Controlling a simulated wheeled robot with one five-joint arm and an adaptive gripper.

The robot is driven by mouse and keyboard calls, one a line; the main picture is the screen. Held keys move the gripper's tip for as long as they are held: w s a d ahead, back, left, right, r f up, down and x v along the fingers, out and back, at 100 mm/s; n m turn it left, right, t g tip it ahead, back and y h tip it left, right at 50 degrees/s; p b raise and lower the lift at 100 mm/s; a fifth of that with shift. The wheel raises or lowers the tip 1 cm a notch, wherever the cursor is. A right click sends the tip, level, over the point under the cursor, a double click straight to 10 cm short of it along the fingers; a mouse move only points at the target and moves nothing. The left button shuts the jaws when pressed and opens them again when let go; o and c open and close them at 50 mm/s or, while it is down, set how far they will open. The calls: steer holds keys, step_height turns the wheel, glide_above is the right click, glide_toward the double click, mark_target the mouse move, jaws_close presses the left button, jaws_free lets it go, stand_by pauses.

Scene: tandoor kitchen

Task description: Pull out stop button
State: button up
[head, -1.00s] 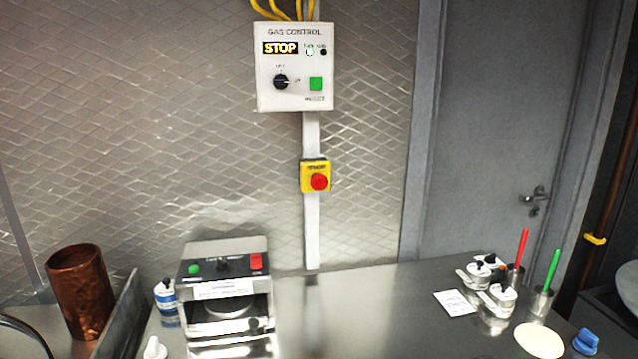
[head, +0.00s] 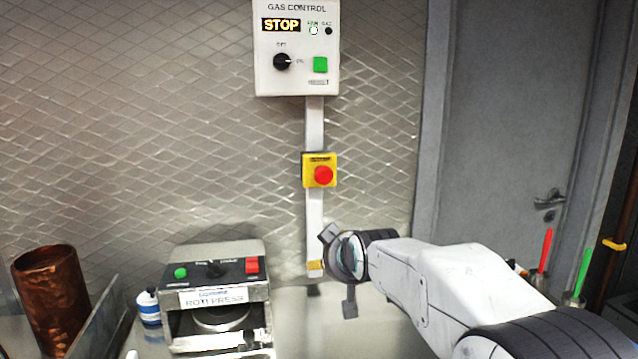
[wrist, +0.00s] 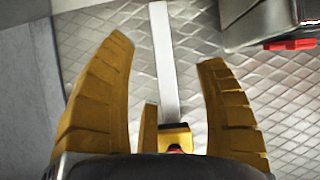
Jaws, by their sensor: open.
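The stop button (head: 323,175) is a red round knob on a yellow box (head: 309,173), mounted on a white vertical strip on the wall. In the wrist view, the yellow box (wrist: 176,133) shows low between my fingers, with a small part of the red button (wrist: 175,148) visible and the rest hidden by my gripper. My gripper (head: 331,266) is open and empty, below the button in the head view and apart from it. Its yellow fingers (wrist: 165,54) are spread in the wrist view.
A gas control panel (head: 297,85) with a lit STOP sign hangs above the button. A roti press (head: 212,300) stands on the steel counter at left, beside a copper cup (head: 50,300). A grey door (head: 500,130) is at right. The wall around the button is clear.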

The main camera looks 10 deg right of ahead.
mark_target(325, 176)
steer(key=w+r+t, duration=0.1)
steer(key=r+t, duration=0.1)
steer(key=r, duration=0.3)
steer(key=w+r+n+t, duration=0.1)
steer(key=w+r+t, duration=0.1)
steer(key=r, duration=0.3)
steer(key=w+r+t, duration=0.1)
steer(key=r+t, duration=0.1)
steer(key=r, duration=0.3)
steer(key=shift+w, duration=0.15)
steer(key=shift+n, duration=0.3)
steer(key=shift+w+f+p, duration=0.15)
steer(key=shift+w+p, duration=1)
steer(key=shift+w, duration=2.4)
steer(key=shift+c, duration=0.2)
